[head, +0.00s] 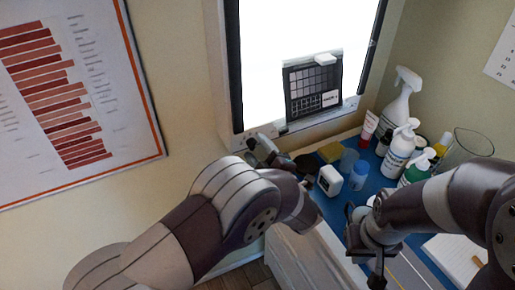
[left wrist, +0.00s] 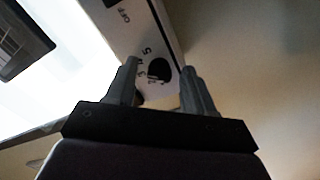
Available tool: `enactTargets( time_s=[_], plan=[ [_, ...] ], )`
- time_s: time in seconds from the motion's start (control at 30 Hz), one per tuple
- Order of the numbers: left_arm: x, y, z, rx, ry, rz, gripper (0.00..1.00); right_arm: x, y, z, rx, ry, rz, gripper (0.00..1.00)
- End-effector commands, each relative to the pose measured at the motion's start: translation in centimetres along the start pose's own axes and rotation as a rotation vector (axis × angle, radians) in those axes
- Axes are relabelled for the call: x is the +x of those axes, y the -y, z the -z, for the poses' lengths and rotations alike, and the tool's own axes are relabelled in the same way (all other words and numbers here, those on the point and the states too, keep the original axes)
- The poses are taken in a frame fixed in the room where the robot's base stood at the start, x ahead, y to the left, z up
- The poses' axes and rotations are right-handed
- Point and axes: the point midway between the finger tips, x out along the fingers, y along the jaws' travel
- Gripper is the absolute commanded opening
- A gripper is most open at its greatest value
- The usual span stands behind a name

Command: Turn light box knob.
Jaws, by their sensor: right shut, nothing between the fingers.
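The light box (head: 275,50) is a bright white lit panel in a pale frame on the wall, at the top middle of the head view. It also shows in the left wrist view (left wrist: 70,80). Its black round knob (left wrist: 160,70) sits on the pale frame beside printed marks. My left gripper (head: 262,148) is at the box's lower left corner. In the left wrist view its fingers (left wrist: 161,74) are apart, one on each side of the knob; I cannot tell whether they touch it. In the head view the gripper and arm hide the knob. My right gripper (head: 377,278) is shut and empty, low over the blue table.
A dark chart card (head: 312,95) is on the panel. The blue table (head: 343,200) holds a spray bottle (head: 398,105), pump bottles (head: 398,150), a red-and-white tube (head: 369,128), a glass jar (head: 468,150) and a white block-like item (head: 330,180). A framed poster (head: 75,90) hangs at left.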

Motion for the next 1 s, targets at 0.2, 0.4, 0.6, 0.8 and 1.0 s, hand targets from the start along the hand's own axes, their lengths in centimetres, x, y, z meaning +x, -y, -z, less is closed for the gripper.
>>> enactTargets(
  time_s=[0.2, 0.4, 0.6, 0.8, 1.0],
  plan=[
    [0.02, 0.01, -0.01, 0.0, 0.0, 0.0, 0.0, 0.0, 0.0, 0.01, 0.0, 0.0, 0.0, 0.0],
    [0.02, 0.0, 0.01, 0.088, 0.001, 0.0, 0.0, -0.6, 0.0, 0.09, 0.0, 0.0, 0.0, 0.0],
    [0.02, 0.05, -0.02, 0.085, 0.001, 0.0, 0.39, -0.49, 0.0, 0.07, 0.0, 0.0, 0.0, 0.0],
    [0.02, 0.04, -0.02, 0.084, 0.001, 0.0, 0.55, -0.49, 0.0, 0.07, 0.0, 0.0, 0.0, 0.0],
    [0.12, 0.05, -0.04, 0.084, 0.001, 0.0, 0.55, -0.44, 0.0, 0.06, 0.0, 0.0, 0.0, 0.0]
  ],
)
